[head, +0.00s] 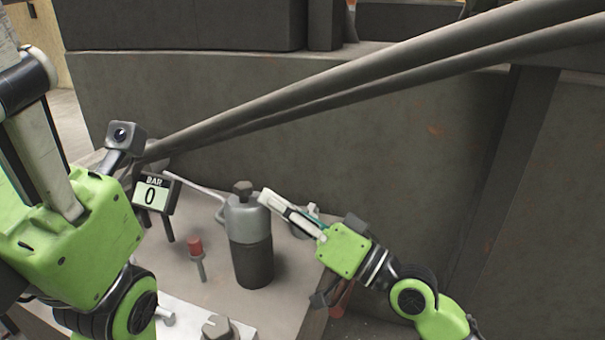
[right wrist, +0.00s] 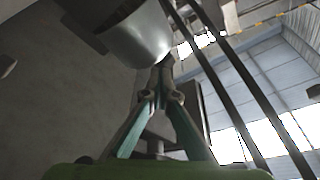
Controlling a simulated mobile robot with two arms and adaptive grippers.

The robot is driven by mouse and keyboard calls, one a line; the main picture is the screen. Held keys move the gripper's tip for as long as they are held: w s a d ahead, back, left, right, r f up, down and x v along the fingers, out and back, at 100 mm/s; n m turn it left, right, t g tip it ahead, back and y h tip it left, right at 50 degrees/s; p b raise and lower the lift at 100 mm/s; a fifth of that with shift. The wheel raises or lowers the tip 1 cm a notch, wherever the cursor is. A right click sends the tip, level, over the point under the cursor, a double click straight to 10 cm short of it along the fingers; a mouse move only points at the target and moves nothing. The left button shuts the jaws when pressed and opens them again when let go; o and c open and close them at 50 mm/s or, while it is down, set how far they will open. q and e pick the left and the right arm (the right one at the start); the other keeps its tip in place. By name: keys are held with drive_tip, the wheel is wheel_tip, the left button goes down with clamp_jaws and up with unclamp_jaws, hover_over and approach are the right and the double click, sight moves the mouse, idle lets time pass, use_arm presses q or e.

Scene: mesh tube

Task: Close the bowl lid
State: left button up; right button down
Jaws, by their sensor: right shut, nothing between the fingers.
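A grey cylinder (head: 252,255), seemingly the bowl, stands upright on the bench, dark below. Its lighter top part (head: 247,216) carries a hexagonal knob (head: 243,188); whether this is the lid, and whether it is fully closed, I cannot tell. My right gripper (head: 264,198) is shut and empty, its tips beside the cylinder's top at the right; contact is unclear. In the right wrist view, its fingers (right wrist: 163,75) meet just below a shiny rounded grey surface (right wrist: 140,38).
A display reading "BAR 0" (head: 154,195) and a red-capped post (head: 195,246) stand left of the cylinder. A thin rod (head: 190,187) runs toward its top. Thick pipes (head: 370,65) slant across above. A grey wall (head: 400,150) closes the back.

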drive_tip(key=shift+s+f, duration=0.2)
drive_tip(key=shift+f, duration=0.05)
idle(0.3)
